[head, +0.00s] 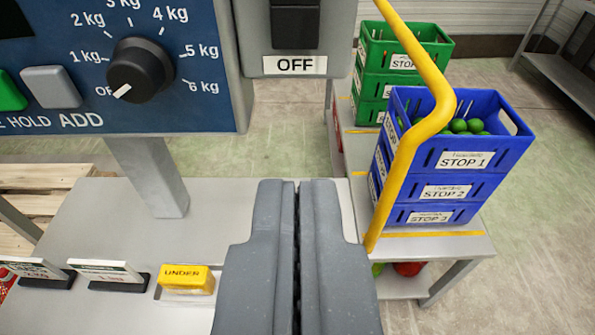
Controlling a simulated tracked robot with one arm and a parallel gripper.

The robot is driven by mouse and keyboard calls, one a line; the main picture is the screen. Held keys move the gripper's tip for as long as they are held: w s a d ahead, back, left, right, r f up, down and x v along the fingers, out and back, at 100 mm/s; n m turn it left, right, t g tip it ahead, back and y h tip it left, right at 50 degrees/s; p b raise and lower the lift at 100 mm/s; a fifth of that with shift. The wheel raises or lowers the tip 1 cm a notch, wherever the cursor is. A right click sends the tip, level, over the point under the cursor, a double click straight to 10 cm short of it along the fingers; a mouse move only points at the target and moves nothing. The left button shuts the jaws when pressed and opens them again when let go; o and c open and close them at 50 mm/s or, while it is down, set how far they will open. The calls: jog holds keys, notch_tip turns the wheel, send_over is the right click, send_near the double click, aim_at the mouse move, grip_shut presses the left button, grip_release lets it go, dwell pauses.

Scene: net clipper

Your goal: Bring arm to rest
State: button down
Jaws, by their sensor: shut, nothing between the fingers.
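My gripper (297,190) shows at the bottom middle of the head view. Its two dark grey fingers lie side by side with only a thin dark line between them, and nothing is held. It is over the right part of the grey machine's table (110,220). The fingers hide part of the table's right edge.
A blue panel (200,105) with a black dial (138,70) stands upper left. A yellow UNDER block (187,279) and label holders (105,272) sit lower left. Right, a yellow bent rail (432,75) stands before blue crates (460,160) and green crates (420,50).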

jog(key=s+r+b, duration=0.2)
jog(key=s+r, duration=0.2)
jog(key=r, duration=0.5)
jog(key=s+r+b, duration=0.1)
jog(key=s+r, duration=0.3)
jog(key=r, duration=0.5)
jog(key=s+r+b, duration=0.2)
jog(key=s+r, duration=0.2)
jog(key=r, duration=0.5)
jog(key=shift+d+r+b, duration=0.15)
jog(key=shift+b, duration=0.2)
